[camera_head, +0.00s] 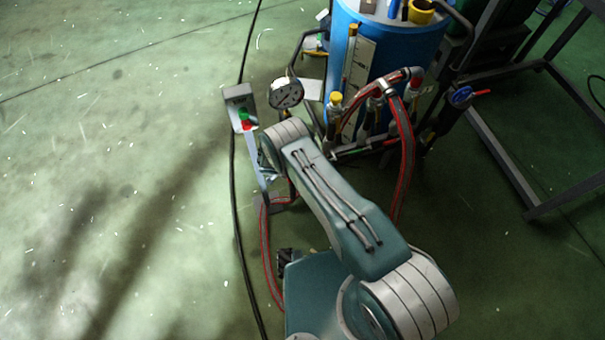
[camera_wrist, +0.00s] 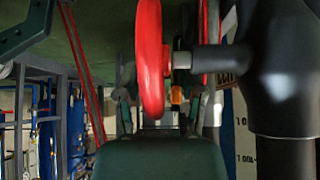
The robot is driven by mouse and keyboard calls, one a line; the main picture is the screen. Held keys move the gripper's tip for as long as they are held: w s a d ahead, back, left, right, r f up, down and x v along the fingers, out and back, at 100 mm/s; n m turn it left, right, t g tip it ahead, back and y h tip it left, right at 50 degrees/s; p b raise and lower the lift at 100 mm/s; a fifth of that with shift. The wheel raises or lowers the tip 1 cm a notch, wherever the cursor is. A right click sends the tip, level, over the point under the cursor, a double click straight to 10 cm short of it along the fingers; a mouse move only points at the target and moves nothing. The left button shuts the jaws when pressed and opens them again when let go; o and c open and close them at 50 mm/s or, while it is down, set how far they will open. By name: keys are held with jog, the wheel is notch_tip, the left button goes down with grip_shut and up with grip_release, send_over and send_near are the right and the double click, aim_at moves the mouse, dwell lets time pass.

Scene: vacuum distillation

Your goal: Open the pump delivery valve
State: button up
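In the wrist view a red handwheel (camera_wrist: 150,60) stands nearly edge-on, a little left of centre. A short metal stem joins it to a thick black valve body (camera_wrist: 285,75) on the right. I cannot tell from its look alone whether this is the pump delivery valve. My gripper (camera_wrist: 158,92) shows two slim fingers, apart, to the left and right of the wheel's lower part. No contact with the wheel is clear. In the head view my arm hides my gripper, and I cannot match the wheel to a part there with certainty.
A blue tank (camera_head: 405,50) with red hoses (camera_head: 404,150) and yellow-capped fittings (camera_head: 336,98) stands beyond my arm. A pressure gauge (camera_head: 286,93) and a button box (camera_head: 240,108) are close to my wrist. A dark metal frame (camera_head: 505,160) stands right. Open floor lies left.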

jog(key=v, duration=1.1)
jog(key=shift+a+r, duration=0.25)
jog(key=shift+r, duration=0.1)
jog(key=shift+s, duration=0.1)
